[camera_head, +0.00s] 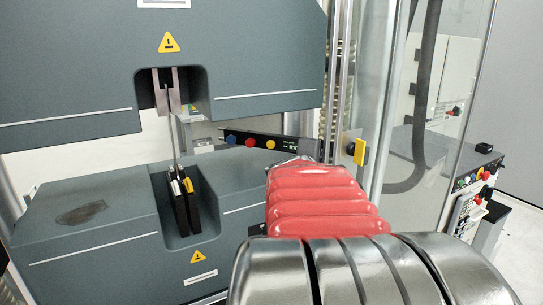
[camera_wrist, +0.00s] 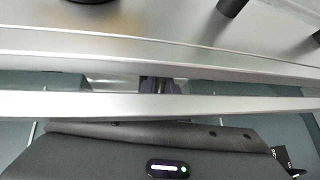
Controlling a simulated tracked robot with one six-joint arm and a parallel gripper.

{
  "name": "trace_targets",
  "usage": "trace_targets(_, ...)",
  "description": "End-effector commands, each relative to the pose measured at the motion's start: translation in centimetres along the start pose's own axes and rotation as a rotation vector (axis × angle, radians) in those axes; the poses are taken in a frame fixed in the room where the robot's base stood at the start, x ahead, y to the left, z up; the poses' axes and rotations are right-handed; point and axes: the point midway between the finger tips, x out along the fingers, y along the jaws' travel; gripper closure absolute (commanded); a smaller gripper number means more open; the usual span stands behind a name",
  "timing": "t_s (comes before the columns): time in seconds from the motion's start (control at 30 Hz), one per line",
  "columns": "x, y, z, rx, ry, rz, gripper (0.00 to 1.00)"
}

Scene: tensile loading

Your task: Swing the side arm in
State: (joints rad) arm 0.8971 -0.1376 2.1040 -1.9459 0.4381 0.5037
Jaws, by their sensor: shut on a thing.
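The side arm (camera_head: 262,140) is a dark bar with blue, red and yellow buttons, behind the test strip and reaching right toward my gripper. My gripper (camera_head: 296,160) is at the far end of my red-sleeved arm, shut on the side arm at its right end. My own sleeve hides the fingertips and the exact contact. A thin upright test strip (camera_head: 175,140) runs between the upper grip (camera_head: 166,100) and the lower grip (camera_head: 181,205).
The grey upper crosshead (camera_head: 70,65) and lower block (camera_head: 95,215) stand at the left. Upright metal columns (camera_head: 335,80) and a clear door (camera_head: 400,110) with a yellow latch (camera_head: 360,151) stand to the right. Two bright metal bars (camera_wrist: 150,104) cross the wrist view.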

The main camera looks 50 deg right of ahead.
Motion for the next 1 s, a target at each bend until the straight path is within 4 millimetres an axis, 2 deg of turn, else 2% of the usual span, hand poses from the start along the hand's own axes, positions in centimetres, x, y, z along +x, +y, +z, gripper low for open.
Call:
trace_targets(0.3, -0.1, -0.37, -0.3, -0.003, 0.009, -0.006, 1.0)
trace_targets(0.33, -0.1, -0.38, -0.31, -0.003, 0.009, -0.006, 0.89)
trace_targets(0.6, -0.13, -0.26, -0.42, -0.003, 0.011, -0.004, 0.7)
trace_targets(1.0, -0.72, -0.15, -0.52, -0.003, 0.013, -0.002, 0.7)
